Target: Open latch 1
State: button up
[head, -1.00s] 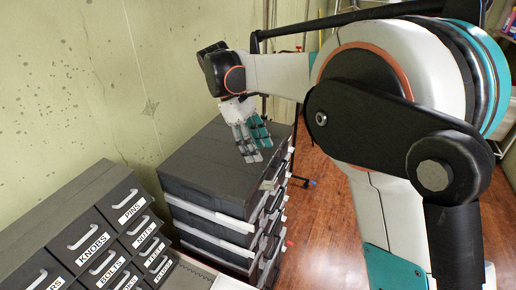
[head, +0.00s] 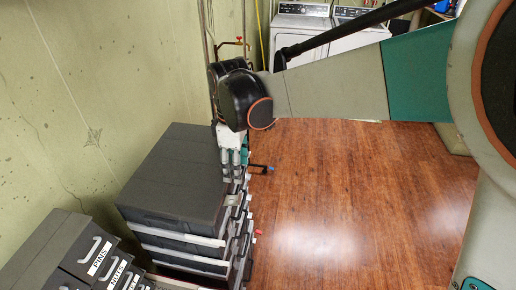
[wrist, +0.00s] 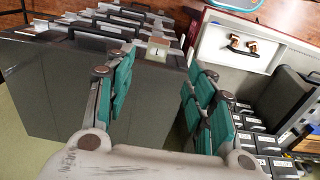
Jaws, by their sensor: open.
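A stack of dark grey cases (head: 170,185) with light grey bands stands against the wall in the head view. Latches and handles line its right side. In the wrist view, the grey stack (wrist: 70,95) fills the left and middle, and a small pale tag marked "1" (wrist: 158,50) sits by a latch at the edge of the nearest case. My gripper (head: 235,160) points down at the right edge of the top case in the head view. Contact with the latch cannot be told.
Labelled drawers (head: 95,255) stand at the lower left, in front of the stack. The plaster wall (head: 90,90) is close on the left. Wooden floor (head: 350,200) to the right is clear. White laundry machines (head: 300,40) stand at the back.

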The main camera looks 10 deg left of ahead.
aim_at(238, 196)
notch_tip(238, 196, down, 12)
jog(key=shift+f+b, duration=0.1)
jog(key=shift+b, duration=0.45)
jog(key=c, duration=1.1)
jog(key=shift+a+r+h+b, duration=0.2)
jog(key=shift+a+h+b, duration=0.35)
jog(key=shift+h, duration=0.25)
jog(key=shift+w+d+r, duration=0.1)
jog(key=shift+r, duration=0.05)
